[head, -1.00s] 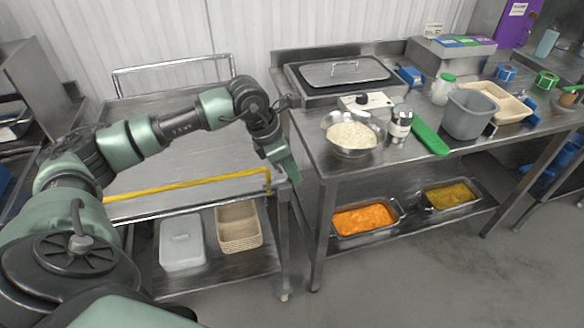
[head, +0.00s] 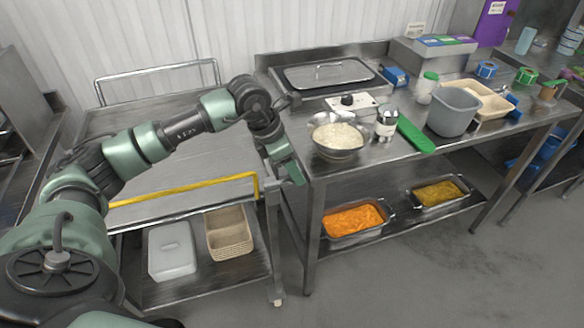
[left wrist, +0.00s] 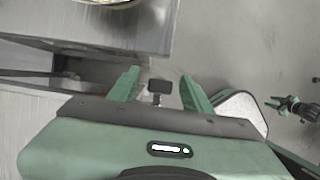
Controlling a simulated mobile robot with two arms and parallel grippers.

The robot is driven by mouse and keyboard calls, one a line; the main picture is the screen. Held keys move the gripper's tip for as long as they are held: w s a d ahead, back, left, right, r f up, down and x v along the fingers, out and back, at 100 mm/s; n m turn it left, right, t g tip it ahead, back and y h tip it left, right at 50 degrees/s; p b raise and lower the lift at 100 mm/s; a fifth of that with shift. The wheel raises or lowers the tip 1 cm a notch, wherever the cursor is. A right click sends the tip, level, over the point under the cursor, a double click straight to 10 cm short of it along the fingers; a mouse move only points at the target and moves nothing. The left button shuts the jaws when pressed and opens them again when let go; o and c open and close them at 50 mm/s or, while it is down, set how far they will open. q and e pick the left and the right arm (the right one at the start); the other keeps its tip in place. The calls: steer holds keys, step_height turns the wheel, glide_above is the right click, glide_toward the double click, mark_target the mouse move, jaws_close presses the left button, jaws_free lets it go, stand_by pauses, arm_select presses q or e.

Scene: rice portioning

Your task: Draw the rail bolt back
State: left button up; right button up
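The yellow rail (head: 190,188) runs along the front edge of the steel cart and bends down at its right end. My left gripper (head: 292,172) hangs at the gap between the cart and the steel counter, right of the rail's end. In the left wrist view its two green fingers (left wrist: 160,92) are apart. A small dark block on a short stem (left wrist: 158,87) shows between them, apart from both; it looks like the bolt's knob, but I cannot tell for sure. The bolt is not clear in the head view. My right gripper (left wrist: 292,107) shows small at the left wrist view's right edge.
A white tub (head: 172,252) and a basket (head: 229,233) are under the cart's top. The floor in front is clear.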

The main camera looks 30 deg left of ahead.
mark_target(281, 182)
arm_select(q)
steer(key=b+v, duration=0.1)
steer(key=v, duration=0.6)
steer(key=shift+r, duration=0.4)
steer(key=shift+s, duration=0.15)
